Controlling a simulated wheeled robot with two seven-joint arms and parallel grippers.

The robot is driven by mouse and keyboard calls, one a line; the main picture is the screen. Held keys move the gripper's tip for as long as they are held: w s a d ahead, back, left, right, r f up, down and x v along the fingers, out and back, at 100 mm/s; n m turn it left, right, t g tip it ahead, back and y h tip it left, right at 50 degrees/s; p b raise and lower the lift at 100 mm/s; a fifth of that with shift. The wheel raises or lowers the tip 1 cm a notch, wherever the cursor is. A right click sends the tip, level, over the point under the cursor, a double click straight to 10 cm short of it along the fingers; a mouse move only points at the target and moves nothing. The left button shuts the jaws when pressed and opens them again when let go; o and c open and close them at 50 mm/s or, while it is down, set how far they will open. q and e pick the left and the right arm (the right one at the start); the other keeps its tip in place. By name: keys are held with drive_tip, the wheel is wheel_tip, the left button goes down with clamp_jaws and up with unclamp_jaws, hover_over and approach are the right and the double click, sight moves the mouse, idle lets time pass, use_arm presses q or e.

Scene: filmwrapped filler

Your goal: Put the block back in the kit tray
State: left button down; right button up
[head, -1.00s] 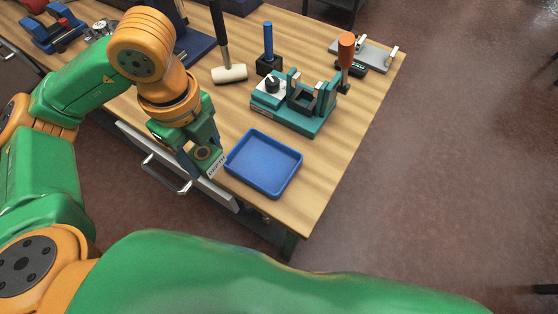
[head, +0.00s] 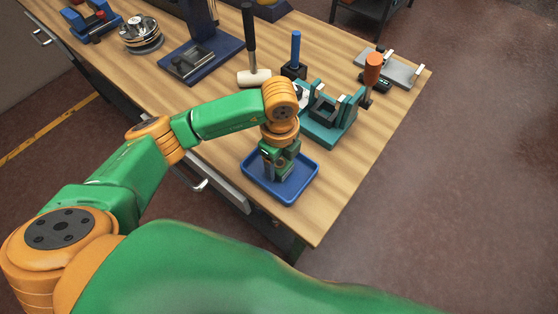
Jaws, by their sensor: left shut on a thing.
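The blue kit tray (head: 303,186) lies near the front edge of the wooden bench, and its visible floor looks bare. My left gripper (head: 272,177) points down over the left half of the tray, inside its rim in the picture. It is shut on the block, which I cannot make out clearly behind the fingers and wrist. I cannot tell whether the block touches the tray floor. My right gripper is not in view.
A teal vise-like fixture (head: 328,133) stands just behind the tray. A mallet (head: 253,77), a blue-handled tool (head: 295,52) and an orange-handled tool (head: 372,70) stand farther back. The bench surface (head: 335,185) right of the tray is clear.

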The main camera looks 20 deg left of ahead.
sight(279, 162)
use_arm(q)
drive_tip(key=shift+c, duration=0.6)
unclamp_jaws()
drive_tip(key=shift+r+p, duration=0.25)
drive_tip(key=shift+p, duration=0.05)
drive_tip(key=shift+r, duration=0.35)
wheel_tip(279, 162, up, 11)
